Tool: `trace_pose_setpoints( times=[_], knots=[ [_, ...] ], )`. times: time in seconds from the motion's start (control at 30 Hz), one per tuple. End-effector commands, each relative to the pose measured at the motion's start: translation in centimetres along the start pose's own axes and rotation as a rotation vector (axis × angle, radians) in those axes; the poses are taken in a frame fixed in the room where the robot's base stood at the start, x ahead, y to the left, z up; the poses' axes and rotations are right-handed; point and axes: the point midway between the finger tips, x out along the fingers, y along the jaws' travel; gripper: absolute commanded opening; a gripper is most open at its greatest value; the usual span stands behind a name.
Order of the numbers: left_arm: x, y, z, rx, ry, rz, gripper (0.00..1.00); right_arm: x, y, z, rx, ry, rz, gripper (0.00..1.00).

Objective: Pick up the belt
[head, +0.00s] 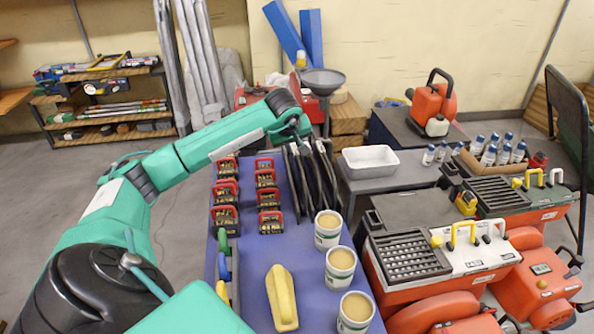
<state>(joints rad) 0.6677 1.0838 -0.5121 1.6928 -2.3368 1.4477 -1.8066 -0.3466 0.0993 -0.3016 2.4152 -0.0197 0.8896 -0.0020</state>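Several black belts (318,180) form narrow dark loops side by side at the far right part of the blue table (250,255). I cannot make out which single belt the task means. My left arm comes in from the left, and its green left gripper (303,138) is right above the tops of the belts. Its fingertips blend with the dark loops, so I cannot tell whether they are open or shut or touch a belt. My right gripper is not in view.
Red-handled black packs (268,200) stand in two rows left of the belts. Three cream-topped cans (341,266) and a yellow object (281,298) are nearer. A white tray (370,160) and red machines (440,262) stand to the right.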

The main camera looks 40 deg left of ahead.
Motion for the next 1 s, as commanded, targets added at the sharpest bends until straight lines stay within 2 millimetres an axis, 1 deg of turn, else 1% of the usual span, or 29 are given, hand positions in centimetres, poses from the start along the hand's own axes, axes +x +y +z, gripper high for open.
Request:
trace_pose_setpoints(
  times=[0.03, 0.1, 0.33, 0.5, 0.63, 0.73, 0.97, 1.0],
  knots=[
    [1.2, -0.1, 0.2, -0.002, -0.003, 0.0, 0.22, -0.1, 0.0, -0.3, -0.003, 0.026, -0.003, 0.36],
    [2.3, 0.0, 0.2, -0.001, -0.002, 0.0, 0.22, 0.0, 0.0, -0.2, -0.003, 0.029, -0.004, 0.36],
    [3.9, -0.1, 0.1, 0.0, -0.001, 0.0, 0.22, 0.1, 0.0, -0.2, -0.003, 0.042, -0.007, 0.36],
    [6.6, -0.3, 0.0, -0.003, -0.004, 0.0, 0.22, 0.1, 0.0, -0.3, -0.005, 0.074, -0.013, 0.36],
    [8.1, -0.3, -0.2, -0.002, -0.003, 0.0, 0.22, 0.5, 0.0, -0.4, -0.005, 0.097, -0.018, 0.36],
    [8.6, -0.3, -0.3, 0.0, -0.001, 0.0, 0.22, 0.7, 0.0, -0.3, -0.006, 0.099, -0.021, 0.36],
    [8.6, -0.3, -0.4, 0.001, 0.0, 0.0, 0.22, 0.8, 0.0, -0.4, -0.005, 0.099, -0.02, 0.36],
    [8.6, -0.2, -0.4, 0.001, 0.0, 0.0, 0.14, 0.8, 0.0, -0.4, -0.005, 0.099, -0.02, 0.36]
  ],
)
